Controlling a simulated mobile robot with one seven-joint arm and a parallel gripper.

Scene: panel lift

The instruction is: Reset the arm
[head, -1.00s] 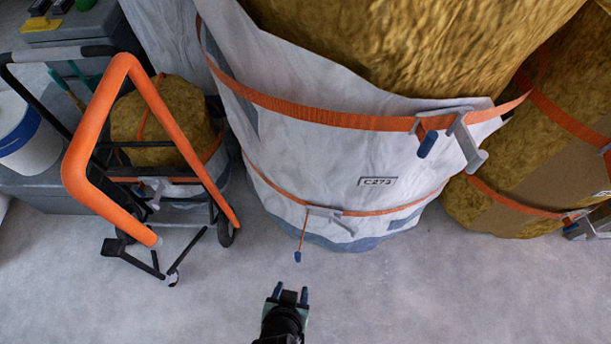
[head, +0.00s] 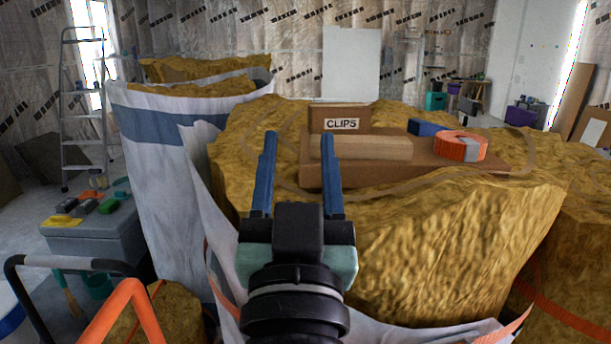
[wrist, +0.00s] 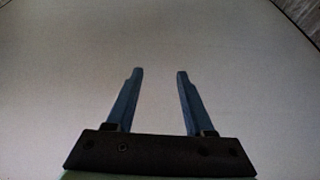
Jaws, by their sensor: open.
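My gripper (head: 298,172) is open, with its two blue fingers apart and nothing between them. In the head view it stands in front of the large roll of yellow-brown insulation (head: 450,235), with the fingers pointing up and away. In the wrist view the fingers (wrist: 158,95) show against a plain grey surface, with no object between them. I cannot tell from the pictures whether the gripper touches the insulation.
On the insulation lie a brown board (head: 470,163), a CLIPS box (head: 340,119), a wood block (head: 365,147) and an orange strap roll (head: 460,146). An orange-handled cart (head: 125,308) and a grey chest (head: 85,245) stand left. A ladder (head: 85,110) is behind.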

